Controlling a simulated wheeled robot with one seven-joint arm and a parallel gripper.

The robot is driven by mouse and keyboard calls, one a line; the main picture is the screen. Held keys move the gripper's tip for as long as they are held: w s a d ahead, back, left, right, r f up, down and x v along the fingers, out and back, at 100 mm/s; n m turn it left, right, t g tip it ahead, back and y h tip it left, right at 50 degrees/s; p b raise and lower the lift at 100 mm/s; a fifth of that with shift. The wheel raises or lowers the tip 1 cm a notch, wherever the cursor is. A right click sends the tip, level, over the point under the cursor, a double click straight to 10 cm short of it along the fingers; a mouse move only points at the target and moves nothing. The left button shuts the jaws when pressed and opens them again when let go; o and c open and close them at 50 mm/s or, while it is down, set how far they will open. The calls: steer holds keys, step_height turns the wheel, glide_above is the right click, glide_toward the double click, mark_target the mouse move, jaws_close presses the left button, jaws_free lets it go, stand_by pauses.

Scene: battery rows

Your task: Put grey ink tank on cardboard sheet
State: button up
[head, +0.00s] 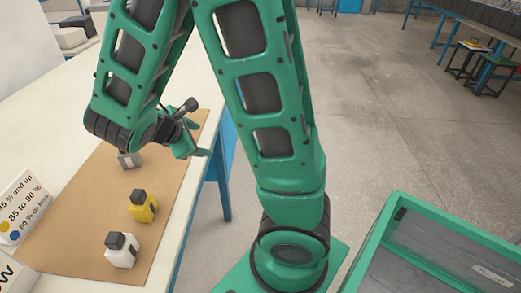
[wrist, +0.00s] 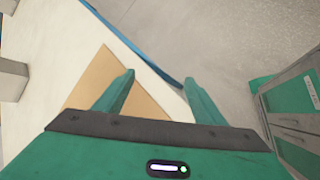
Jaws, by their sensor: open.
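The grey ink tank (head: 128,160) stands on the brown cardboard sheet (head: 75,215) near its far end, partly hidden by my arm. A yellow tank (head: 143,207) and a white tank with a dark cap (head: 121,251) stand nearer on the same sheet. My gripper (head: 200,140) is open near the table's right edge, apart from the tanks. In the wrist view, my gripper (wrist: 158,82) has its two fingers spread with nothing between them. Part of the cardboard sheet (wrist: 98,75) shows beside the left finger; no tank shows there.
A white sign (head: 22,205) with percentage lines stands at the sheet's left edge. Grey and white boxes (head: 72,38) are at the table's far end. A green-framed cabinet (head: 440,250) stands at lower right. Open concrete floor (head: 390,110) lies right of the table.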

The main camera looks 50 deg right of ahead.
steer(key=s+d+r+m+g+y, duration=0.1)
steer(key=s+m+y, duration=0.3)
steer(key=s+m, duration=0.5)
steer(key=s+d+r+m+g+y, duration=0.2)
steer(key=s+r+m+y, duration=0.2)
steer(key=s+m, duration=0.6)
steer(key=s, duration=0.3)
steer(key=shift+r, duration=0.35)
steer(key=shift+w+f, duration=0.25)
steer(key=shift+w, duration=0.25)
